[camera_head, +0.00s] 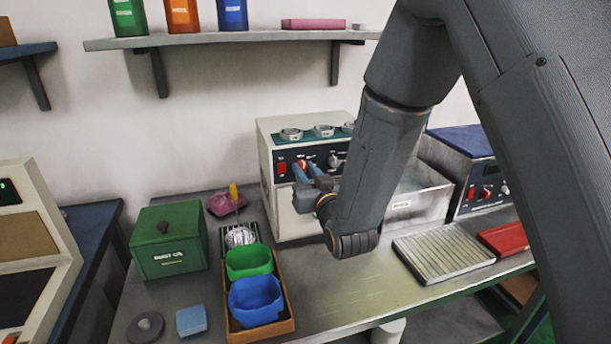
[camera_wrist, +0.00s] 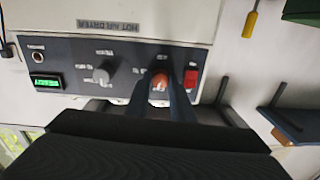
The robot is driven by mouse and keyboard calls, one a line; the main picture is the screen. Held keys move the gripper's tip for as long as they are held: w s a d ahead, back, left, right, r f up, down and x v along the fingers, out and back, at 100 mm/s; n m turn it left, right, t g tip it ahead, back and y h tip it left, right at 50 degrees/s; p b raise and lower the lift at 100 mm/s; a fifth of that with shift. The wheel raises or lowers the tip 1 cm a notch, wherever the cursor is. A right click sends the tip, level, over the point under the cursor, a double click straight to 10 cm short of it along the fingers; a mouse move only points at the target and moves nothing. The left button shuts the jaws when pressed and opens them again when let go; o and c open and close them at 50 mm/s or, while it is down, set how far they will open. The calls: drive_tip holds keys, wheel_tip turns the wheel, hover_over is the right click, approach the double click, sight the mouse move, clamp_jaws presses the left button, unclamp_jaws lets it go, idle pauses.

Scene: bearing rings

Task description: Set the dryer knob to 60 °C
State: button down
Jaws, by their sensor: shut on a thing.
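The hot air dryer (camera_head: 285,140) is a cream box with a dark front panel, standing at the back of the bench. Its panel (camera_wrist: 125,66) shows upside down in the wrist view, with an orange knob (camera_wrist: 160,80), a grey knob (camera_wrist: 104,73), a red switch (camera_wrist: 190,78) and a lit green display (camera_wrist: 47,83). My gripper (camera_head: 303,172) is at the panel, its fingers shut on the orange knob from both sides. In the wrist view my gripper (camera_wrist: 161,88) partly covers the marks around that knob. The scale marks and display digits are too small to read.
Several round rings lie on the dryer's green top (camera_head: 308,136). A metal basin (camera_head: 425,195) stands right of it, with a ribbed tray (camera_head: 445,252) in front. A green box (camera_head: 168,243) and a wooden tray (camera_head: 290,327) with green and blue bins stand left. The bench's front middle is clear.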

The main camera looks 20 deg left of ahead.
drive_tip(key=m+b, duration=0.3)
drive_tip(key=m, duration=0.1)
drive_tip(key=shift+f+m, duration=0.1)
drive_tip(key=shift+m, duration=0.2)
drive_tip(key=shift+m+b, duration=1.2)
drive_tip(key=shift+m, duration=0.8)
drive_tip(key=c, duration=1.5)
unclamp_jaws()
drive_tip(key=shift+c, duration=0.2)
drive_tip(key=b+v, duration=0.1)
drive_tip(key=v, duration=0.7)
drive_tip(key=shift+b, duration=0.35)
drive_tip(key=shift+a, duration=0.1)
